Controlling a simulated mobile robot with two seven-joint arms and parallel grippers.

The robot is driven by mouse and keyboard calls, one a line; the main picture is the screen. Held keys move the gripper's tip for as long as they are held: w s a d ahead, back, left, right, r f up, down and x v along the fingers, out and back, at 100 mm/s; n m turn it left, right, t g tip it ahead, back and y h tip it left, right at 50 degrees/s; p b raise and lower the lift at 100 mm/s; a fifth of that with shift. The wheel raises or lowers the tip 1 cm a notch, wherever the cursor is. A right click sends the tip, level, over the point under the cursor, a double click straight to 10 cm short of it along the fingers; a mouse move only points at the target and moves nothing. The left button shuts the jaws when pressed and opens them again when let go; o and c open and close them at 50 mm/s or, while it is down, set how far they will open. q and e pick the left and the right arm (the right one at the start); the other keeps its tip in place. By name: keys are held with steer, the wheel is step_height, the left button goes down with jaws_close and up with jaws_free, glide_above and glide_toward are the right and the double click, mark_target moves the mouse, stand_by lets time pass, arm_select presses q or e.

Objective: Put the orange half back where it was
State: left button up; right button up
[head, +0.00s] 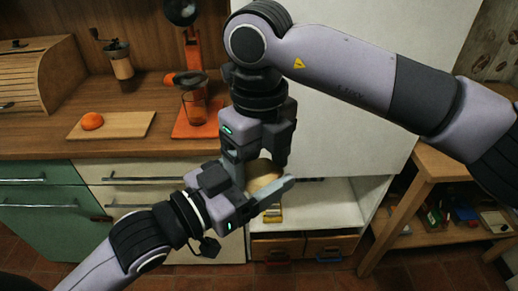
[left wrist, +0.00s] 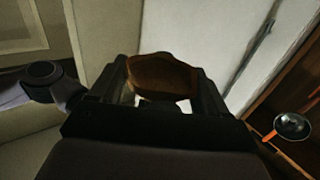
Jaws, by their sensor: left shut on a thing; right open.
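An orange half (head: 92,121), rounded side up, sits on a wooden board (head: 126,130) on the counter at left. My left gripper (head: 258,182) is far to the right of it, in front of the counter. It is shut on a tan-brown rounded thing (head: 264,172), partly hidden by the fingers. The brown thing also shows dark between the fingers in the left wrist view (left wrist: 162,76); I cannot tell what it is. My right gripper (head: 256,158) points down from above, open, its fingers close around the same thing; I cannot tell whether they touch it.
An orange stand with a glass (head: 194,107) and a grinder (head: 119,61) stand on the counter (head: 45,146). A wooden bread box (head: 38,78) is at far left. A white cabinet (head: 345,110) is behind my grippers, and a wooden shelf (head: 440,170) is at right.

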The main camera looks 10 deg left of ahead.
mark_target(261, 163)
steer(key=c, duration=0.7)
arm_select(q)
steer(key=o, duration=1.1)
steer(key=shift+r, duration=0.1)
